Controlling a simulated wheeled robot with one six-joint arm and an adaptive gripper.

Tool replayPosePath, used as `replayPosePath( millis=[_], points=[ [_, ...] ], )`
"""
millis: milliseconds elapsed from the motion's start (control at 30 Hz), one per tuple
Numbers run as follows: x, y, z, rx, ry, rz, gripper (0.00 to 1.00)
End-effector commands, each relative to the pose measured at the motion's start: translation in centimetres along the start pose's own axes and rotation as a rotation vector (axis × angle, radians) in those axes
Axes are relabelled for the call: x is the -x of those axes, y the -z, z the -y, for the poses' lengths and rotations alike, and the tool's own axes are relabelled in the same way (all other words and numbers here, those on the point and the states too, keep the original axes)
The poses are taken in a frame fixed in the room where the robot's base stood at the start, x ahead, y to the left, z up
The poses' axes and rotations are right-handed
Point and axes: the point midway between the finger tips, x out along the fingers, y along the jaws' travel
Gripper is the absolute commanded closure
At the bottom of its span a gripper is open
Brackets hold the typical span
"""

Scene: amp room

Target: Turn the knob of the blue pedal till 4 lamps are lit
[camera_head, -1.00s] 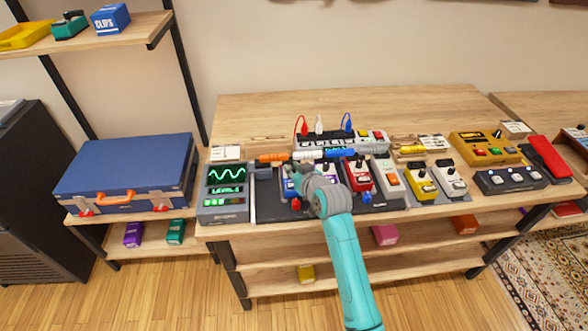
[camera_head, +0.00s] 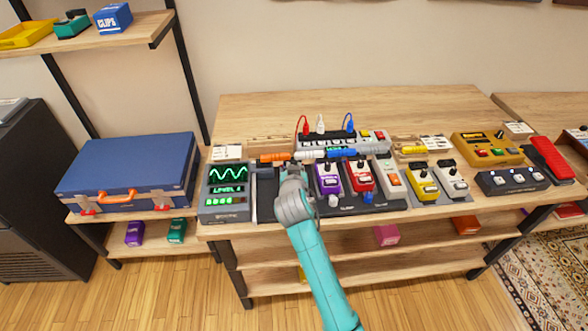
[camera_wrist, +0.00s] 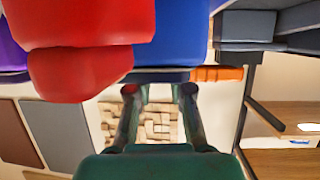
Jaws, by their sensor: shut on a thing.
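The blue pedal (camera_wrist: 182,35) fills the upper middle of the wrist view, with a big red rounded part (camera_wrist: 85,72) in front of it on the left. In the head view my wrist covers nearly all of the pedal. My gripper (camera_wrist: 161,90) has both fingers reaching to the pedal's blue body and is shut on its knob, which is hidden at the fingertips. In the head view my gripper (camera_head: 291,172) is over the left of the pedal row. The level meter (camera_head: 225,192) shows a green wave and a row of several lit green lamps, too small to count surely.
The purple pedal (camera_head: 328,178) stands close to the right of my gripper, then the red pedal (camera_head: 360,177). Cable plugs, such as an orange one (camera_head: 273,158), lie just behind. The blue case (camera_head: 128,172) is left of the meter.

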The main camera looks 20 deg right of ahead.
Motion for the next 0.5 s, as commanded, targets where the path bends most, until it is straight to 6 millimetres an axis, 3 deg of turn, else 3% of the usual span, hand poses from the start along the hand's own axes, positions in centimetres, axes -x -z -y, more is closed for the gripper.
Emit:
replayPosePath(
  millis=[333, 367, 400, 433, 500],
  points=[
    [-0.02, -0.06, 0.01, -0.001, -0.001, 0.002, 1.00],
    [-0.02, -0.06, 0.01, -0.001, -0.001, 0.002, 0.72],
    [-0.02, -0.06, 0.01, -0.001, -0.001, 0.002, 0.62],
    [-0.02, -0.06, 0.01, -0.001, -0.001, 0.002, 0.55],
    [-0.01, -0.05, 0.01, -0.001, -0.001, 0.001, 0.54]
  ],
)
